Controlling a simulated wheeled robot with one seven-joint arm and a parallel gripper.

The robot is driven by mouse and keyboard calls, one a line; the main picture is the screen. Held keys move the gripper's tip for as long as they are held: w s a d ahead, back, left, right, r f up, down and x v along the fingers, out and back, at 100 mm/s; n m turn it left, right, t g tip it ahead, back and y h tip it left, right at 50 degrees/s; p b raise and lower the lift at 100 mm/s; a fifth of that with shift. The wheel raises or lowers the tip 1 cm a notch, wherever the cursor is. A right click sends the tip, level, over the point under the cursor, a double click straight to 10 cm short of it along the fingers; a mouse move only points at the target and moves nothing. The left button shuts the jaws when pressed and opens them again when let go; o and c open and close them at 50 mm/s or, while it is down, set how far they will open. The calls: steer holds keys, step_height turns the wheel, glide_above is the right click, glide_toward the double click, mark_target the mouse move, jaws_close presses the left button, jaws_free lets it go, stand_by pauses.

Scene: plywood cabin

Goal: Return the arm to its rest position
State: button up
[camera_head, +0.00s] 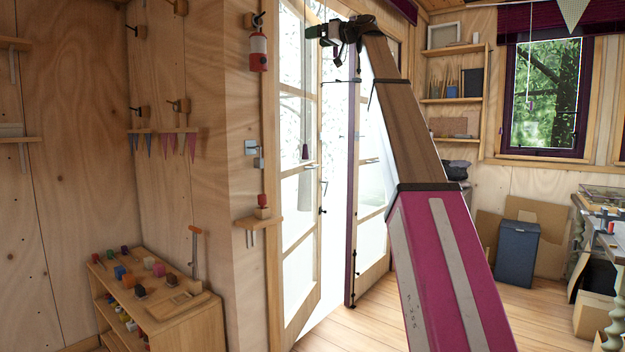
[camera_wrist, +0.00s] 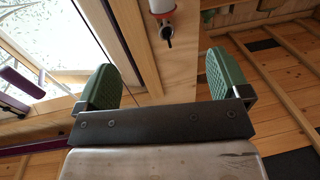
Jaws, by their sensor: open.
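My arm (camera_head: 432,230) reaches up from the lower right in the head view, with a magenta lower link and a wooden upper link. My gripper (camera_head: 316,33) is at its top end, high in front of the glazed doorway. In the wrist view my gripper (camera_wrist: 162,80) shows two green pads set wide apart. It is open, and nothing is held between the pads. A wooden post or beam lies behind the gap. In the head view the fingers are small and hard to make out.
A red extinguisher (camera_head: 258,50) hangs on the post left of my gripper; a red and white object (camera_wrist: 162,12) shows in the wrist view. The glazed door (camera_head: 298,200) stands beside the arm. A low shelf unit (camera_head: 180,325) is at lower left. Boxes and a blue bin (camera_head: 517,255) stand right.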

steer(key=w+d+f+m+h, duration=0.1)
steer(key=w+f+m+h, duration=0.15)
steer(key=f, duration=1.45)
steer(key=w+d+f+m+h, duration=0.2)
steer(key=w+f, duration=0.2)
steer(key=f, duration=1.3)
steer(key=s+d+f+m+g+h, duration=0.1)
steer(key=s+d+f+m+h, duration=0.1)
steer(key=f, duration=1.2)
steer(key=s+d+f+m+g+h, duration=0.1)
steer(key=s+f+h, duration=0.1)
steer(key=f, duration=1.2)
steer(key=s+d+f+m+g+h, duration=0.1)
steer(key=s+d+f+g+h, duration=0.15)
steer(key=s+f, duration=0.7)
steer(key=s+d+f+m+g+h, duration=0.1)
steer(key=s+d+f, duration=0.3)
steer(key=f, duration=1)
steer(key=s+d+f+m+g+h, duration=0.1)
steer(key=s+f+m+g+h, duration=0.1)
steer(key=s+f, duration=0.75)
steer(key=s+d+f+g+h, duration=0.1)
steer(key=s+d+f, duration=0.2)
steer(key=s+f, duration=0.7)
steer(key=shift+d+f+h, duration=0.15)
steer(key=shift+d+h, duration=0.1)
steer(key=shift+h, duration=0.05)
steer(key=shift+g, duration=0.25)
